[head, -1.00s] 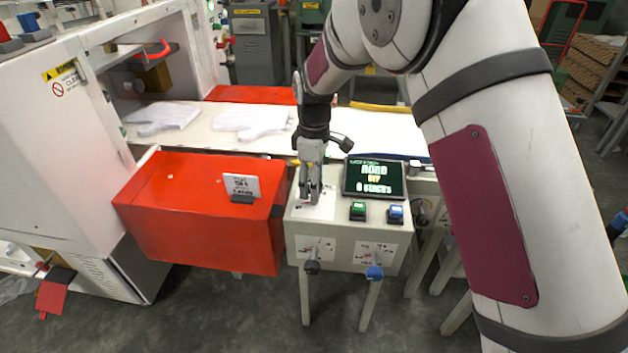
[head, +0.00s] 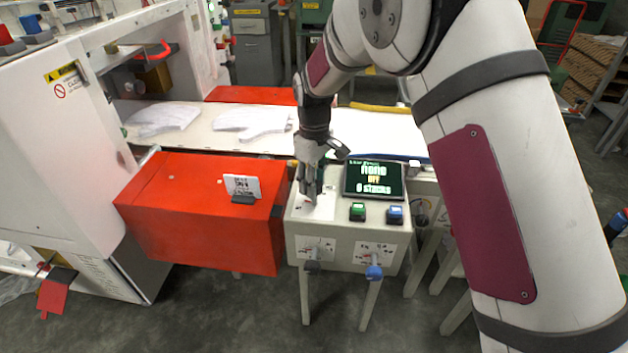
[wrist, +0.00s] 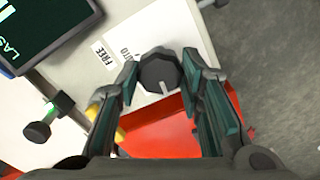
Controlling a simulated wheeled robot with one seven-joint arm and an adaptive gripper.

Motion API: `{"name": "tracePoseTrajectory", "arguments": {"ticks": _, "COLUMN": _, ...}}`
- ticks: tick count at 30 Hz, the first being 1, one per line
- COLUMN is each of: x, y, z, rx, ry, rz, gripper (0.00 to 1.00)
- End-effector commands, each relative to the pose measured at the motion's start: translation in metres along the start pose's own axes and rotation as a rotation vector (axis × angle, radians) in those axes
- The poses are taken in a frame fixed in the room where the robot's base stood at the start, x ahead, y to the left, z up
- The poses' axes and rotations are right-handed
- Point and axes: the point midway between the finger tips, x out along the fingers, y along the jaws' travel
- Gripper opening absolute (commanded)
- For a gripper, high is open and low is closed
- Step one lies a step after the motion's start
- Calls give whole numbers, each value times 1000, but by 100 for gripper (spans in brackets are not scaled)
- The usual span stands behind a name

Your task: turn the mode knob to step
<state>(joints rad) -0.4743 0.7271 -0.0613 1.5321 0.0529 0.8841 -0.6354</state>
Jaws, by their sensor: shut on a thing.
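The mode knob (wrist: 158,74) is dark and many-sided, with a pale pointer line toward the bottom of the wrist view. Labels FREE (wrist: 104,54) and AUTO (wrist: 124,48) show beside it; other labels are hidden or unreadable. My gripper (wrist: 161,72) has one finger on each side of the knob and is shut on it. In the head view my gripper (head: 308,193) points down at the left part of the control box top (head: 327,212), and the knob is hidden there by the fingers.
A display (head: 375,179) reading "none", "OFF" and "0 stacks" stands right of my gripper. A green button (head: 357,211) and a blue button (head: 395,213) sit in front of it. A red box (head: 200,215) is close on the left.

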Motion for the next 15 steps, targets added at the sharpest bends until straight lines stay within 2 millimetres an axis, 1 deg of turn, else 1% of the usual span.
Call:
{"name": "tracePoseTrajectory", "arguments": {"ticks": 6, "x": 0, "y": 0, "z": 0, "rx": 206, "ry": 1, "rz": 0, "gripper": 6}}
{"name": "tracePoseTrajectory", "arguments": {"ticks": 15, "x": 0, "y": 0, "z": 0, "rx": 462, "ry": 1, "rz": 1, "gripper": 6}}
